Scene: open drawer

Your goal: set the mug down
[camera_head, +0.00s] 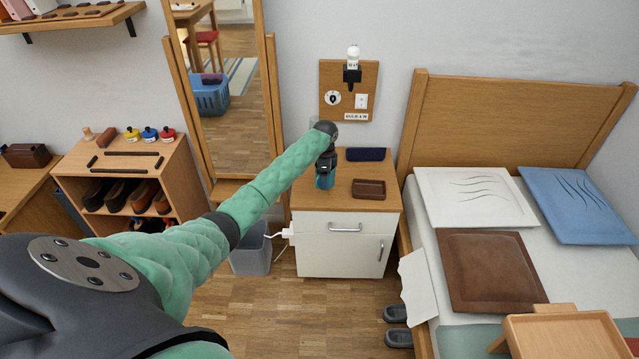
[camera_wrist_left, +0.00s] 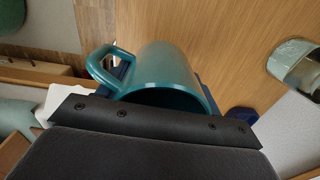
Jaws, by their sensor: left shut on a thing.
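My left gripper (camera_head: 325,172) is shut on a teal mug (camera_head: 324,181), over the left part of the wooden top of the bedside cabinet (camera_head: 345,196). In the left wrist view the mug (camera_wrist_left: 168,72) shows large, with its handle to the left and its rim towards the camera. The dark gripper body hides part of the mug. I cannot tell whether the mug touches the cabinet top or hangs just above it. My right gripper is not in view.
A brown tray (camera_head: 369,189) lies right of the mug on the cabinet top, and a dark blue case (camera_head: 366,154) lies behind. A glass-like vessel (camera_wrist_left: 294,64) shows in the left wrist view.

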